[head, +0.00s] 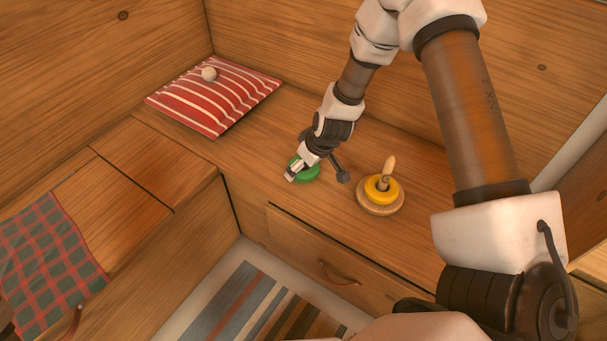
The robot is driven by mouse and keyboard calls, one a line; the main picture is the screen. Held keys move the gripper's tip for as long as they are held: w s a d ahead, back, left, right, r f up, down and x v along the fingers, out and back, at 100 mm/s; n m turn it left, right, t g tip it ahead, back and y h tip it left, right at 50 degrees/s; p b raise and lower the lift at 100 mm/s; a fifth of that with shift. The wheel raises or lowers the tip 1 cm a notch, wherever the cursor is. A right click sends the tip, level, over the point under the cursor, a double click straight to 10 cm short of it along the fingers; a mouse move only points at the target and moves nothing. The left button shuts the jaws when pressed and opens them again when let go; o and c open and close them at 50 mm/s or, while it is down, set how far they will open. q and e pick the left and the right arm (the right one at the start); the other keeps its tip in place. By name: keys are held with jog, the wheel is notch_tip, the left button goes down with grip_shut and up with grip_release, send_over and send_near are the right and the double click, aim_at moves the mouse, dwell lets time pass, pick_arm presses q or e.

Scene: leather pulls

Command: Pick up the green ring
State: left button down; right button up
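The green ring (308,176) lies on the wooden bench top, partly hidden by my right gripper. My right gripper (317,176) is over the ring with its fingers spread apart. One finger crosses in front of the ring's left side and the other is to the right of the ring, apart from it. I cannot tell whether the left finger touches the ring. My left gripper is not in view.
A wooden peg stand (380,208) with a yellow ring (382,190) on it stands right of the gripper. A red striped cushion (213,97) with a pale ball (209,74) lies at the back left. A checked cloth (45,262) hangs over the left bench. A drawer with a leather pull (338,276) is below.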

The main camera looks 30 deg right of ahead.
jog(key=shift+r, duration=0.15)
jog(key=shift+c, duration=0.7)
jog(key=c, duration=0.8)
